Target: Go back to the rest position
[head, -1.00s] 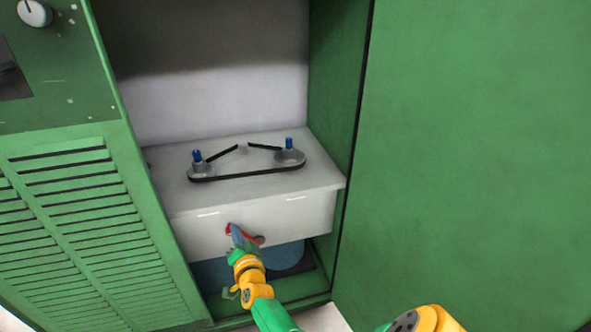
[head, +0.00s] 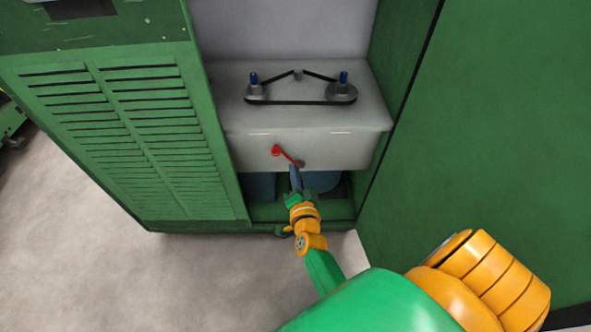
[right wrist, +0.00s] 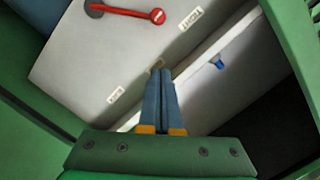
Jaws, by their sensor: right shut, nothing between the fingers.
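My right gripper (head: 295,177) reaches in from the lower right of the head view, with its blue fingertips just below a red lever handle (head: 286,154). The fingers (right wrist: 160,98) are together and empty in the right wrist view. The lever (right wrist: 130,12) shows whole there, beyond the fingertips and apart from them. It is mounted on the front of a light grey box (head: 250,148) inside the green cabinet. My left gripper is not in view.
The louvered cabinet panel (head: 130,130) stands left of the opening, and a large green door or panel (head: 480,130) stands right. A black belt (head: 300,100) runs around two pulleys on the box top. Bare floor (head: 60,240) lies at the lower left.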

